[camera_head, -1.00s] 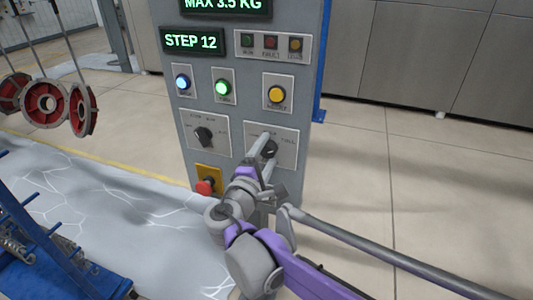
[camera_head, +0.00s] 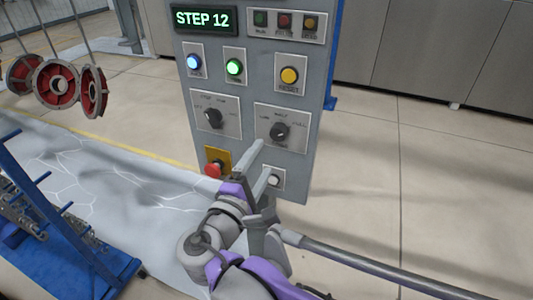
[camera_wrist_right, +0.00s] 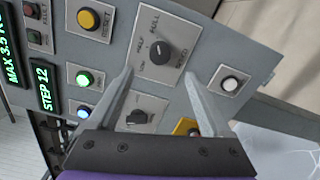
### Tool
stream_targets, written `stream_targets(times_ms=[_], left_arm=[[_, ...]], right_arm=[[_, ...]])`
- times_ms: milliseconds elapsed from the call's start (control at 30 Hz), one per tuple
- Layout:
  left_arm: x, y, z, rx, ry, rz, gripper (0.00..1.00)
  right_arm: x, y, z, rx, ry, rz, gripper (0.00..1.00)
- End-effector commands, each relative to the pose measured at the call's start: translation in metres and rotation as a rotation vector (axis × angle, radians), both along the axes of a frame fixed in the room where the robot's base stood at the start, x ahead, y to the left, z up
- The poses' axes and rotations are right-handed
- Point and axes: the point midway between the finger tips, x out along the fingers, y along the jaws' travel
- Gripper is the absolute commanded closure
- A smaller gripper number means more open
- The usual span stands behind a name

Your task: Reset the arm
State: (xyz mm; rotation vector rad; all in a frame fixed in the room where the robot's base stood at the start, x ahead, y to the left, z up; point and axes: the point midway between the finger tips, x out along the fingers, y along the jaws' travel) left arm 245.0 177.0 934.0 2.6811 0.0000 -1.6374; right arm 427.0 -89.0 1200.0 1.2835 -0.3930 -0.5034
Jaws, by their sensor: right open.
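My right gripper (camera_head: 262,165) is open and empty in front of the lower part of a grey control panel (camera_head: 310,100). In the right wrist view its two fingers (camera_wrist_right: 160,95) stand wide apart, with the right rotary knob (camera_wrist_right: 160,52) visible beyond and between them. In the head view that black knob (camera_head: 279,131) sits just above and to the right of the fingertips, with a visible gap. A white button (camera_head: 274,180) shows beside the right finger. My left gripper is not in view.
A red emergency stop (camera_head: 213,170) on a yellow plate is left of my right gripper. A second knob (camera_head: 212,118) and lit buttons are above. Floor right of the panel is clear.

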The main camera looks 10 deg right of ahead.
Motion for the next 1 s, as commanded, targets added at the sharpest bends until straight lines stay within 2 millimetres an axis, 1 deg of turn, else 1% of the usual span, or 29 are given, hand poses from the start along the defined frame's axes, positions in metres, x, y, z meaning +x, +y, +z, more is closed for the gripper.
stream_targets(times_ms=[100, 467, 533, 600, 667, 767, 800, 867, 900, 967, 1000], left_arm=[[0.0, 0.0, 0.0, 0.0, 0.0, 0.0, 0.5], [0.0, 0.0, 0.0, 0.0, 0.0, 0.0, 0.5], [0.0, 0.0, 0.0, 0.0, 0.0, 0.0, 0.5], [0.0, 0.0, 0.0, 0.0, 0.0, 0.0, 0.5], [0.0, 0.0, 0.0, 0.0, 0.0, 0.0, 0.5], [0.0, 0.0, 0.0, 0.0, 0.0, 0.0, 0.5], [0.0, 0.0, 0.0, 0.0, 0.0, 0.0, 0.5], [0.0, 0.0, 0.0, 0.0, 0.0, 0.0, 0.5], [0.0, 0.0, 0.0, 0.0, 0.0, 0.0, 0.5], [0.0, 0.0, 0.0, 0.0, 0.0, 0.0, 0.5], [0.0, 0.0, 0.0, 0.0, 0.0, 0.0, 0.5]], right_arm=[[-0.003, 0.002, 0.0, 0.0, 0.0, 0.001, 0.17], [-0.003, 0.002, 0.0, 0.0, 0.0, 0.0, 0.17], [-0.003, 0.0, -0.002, 0.005, 0.004, -0.003, 0.17], [-0.005, -0.009, -0.01, 0.034, 0.025, -0.016, 0.17], [-0.009, -0.024, -0.025, 0.085, 0.061, -0.04, 0.17], [-0.026, -0.061, -0.067, 0.242, 0.154, -0.105, 0.17], [-0.036, -0.076, -0.088, 0.328, 0.196, -0.139, 0.17], [-0.055, -0.096, -0.121, 0.472, 0.25, -0.193, 0.17], [-0.069, -0.106, -0.141, 0.571, 0.28, -0.23, 0.17], [-0.09, -0.115, -0.17, 0.724, 0.315, -0.283, 0.17], [-0.105, -0.118, -0.187, 0.83, 0.33, -0.319, 0.17]])
